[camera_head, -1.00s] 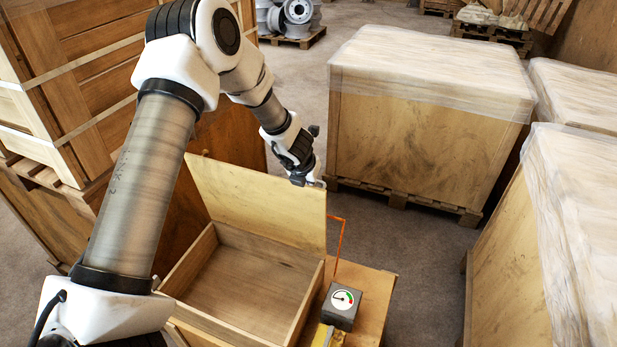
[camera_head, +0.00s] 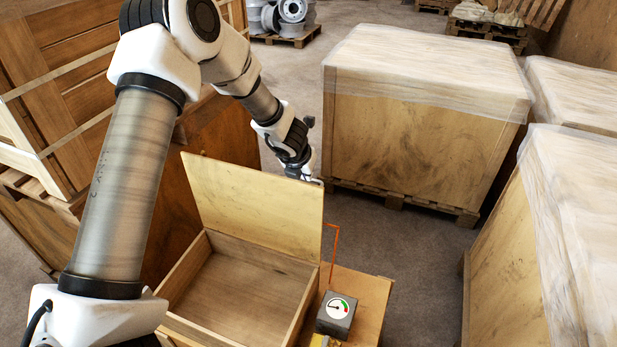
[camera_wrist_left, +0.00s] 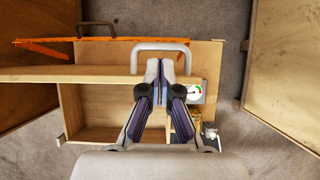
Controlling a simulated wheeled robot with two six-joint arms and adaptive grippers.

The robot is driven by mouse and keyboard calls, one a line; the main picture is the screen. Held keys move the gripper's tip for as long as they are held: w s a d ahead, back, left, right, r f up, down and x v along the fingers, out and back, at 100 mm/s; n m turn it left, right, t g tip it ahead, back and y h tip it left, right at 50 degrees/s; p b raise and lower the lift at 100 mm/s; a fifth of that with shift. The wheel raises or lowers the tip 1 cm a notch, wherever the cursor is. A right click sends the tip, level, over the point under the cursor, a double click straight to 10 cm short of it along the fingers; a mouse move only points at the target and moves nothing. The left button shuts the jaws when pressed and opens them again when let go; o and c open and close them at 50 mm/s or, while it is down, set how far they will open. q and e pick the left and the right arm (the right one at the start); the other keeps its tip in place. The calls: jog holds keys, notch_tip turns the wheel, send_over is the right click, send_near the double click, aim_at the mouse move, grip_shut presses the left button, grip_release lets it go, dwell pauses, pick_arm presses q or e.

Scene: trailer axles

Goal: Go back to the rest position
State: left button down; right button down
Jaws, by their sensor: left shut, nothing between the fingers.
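My left gripper (camera_head: 314,181) is at the far side of the raised lid, near its upper right edge in the head view. In the left wrist view its fingertips (camera_wrist_left: 160,68) are together with nothing between them, over the lid's edge and close to a grey handle (camera_wrist_left: 160,46). I cannot tell whether they touch it. The open wooden box (camera_head: 182,279) has its lid (camera_head: 255,203) standing up, tilted slightly back. The box looks empty inside. My right gripper is not in view.
A gauge block (camera_head: 336,314) and an orange bent rod (camera_head: 336,250) stand right of the box. A wrapped crate (camera_head: 420,150) stands behind, another wrapped crate (camera_head: 560,230) at right, and a wooden crate (camera_head: 70,75) at left. Grey floor (camera_head: 420,260) lies between.

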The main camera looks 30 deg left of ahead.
pick_arm(q)
jog(key=v, duration=0.9)
jog(key=s+d+f+m+g+y+b, duration=0.15)
jog(key=s+f+m, duration=0.25)
jog(key=s+f, duration=0.5)
jog(key=s+d+f+m+g+b, duration=0.25)
jog(key=s+f, duration=0.25)
jog(key=f, duration=0.8)
jog(key=s+d+f+m+g+b, duration=0.1)
jog(key=s+f+m+g+b, duration=0.15)
jog(key=s+f+m, duration=0.55)
jog(key=s+d+f+m+b, duration=0.2)
jog(key=s+d+f+m, duration=0.2)
jog(key=s+f+m, duration=0.6)
jog(key=d+r+m+h, duration=0.1)
jog(key=m, duration=0.3)
jog(key=d+m+h, duration=0.1)
jog(key=d+m, duration=0.1)
jog(key=m, duration=0.3)
jog(key=d+r+m+h, duration=0.1)
jog(key=m, duration=0.3)
jog(key=shift+s+d+r+m+t, duration=0.1)
jog(key=shift+d+r+m+t, duration=0.2)
jog(key=shift+d+m+t, duration=0.1)
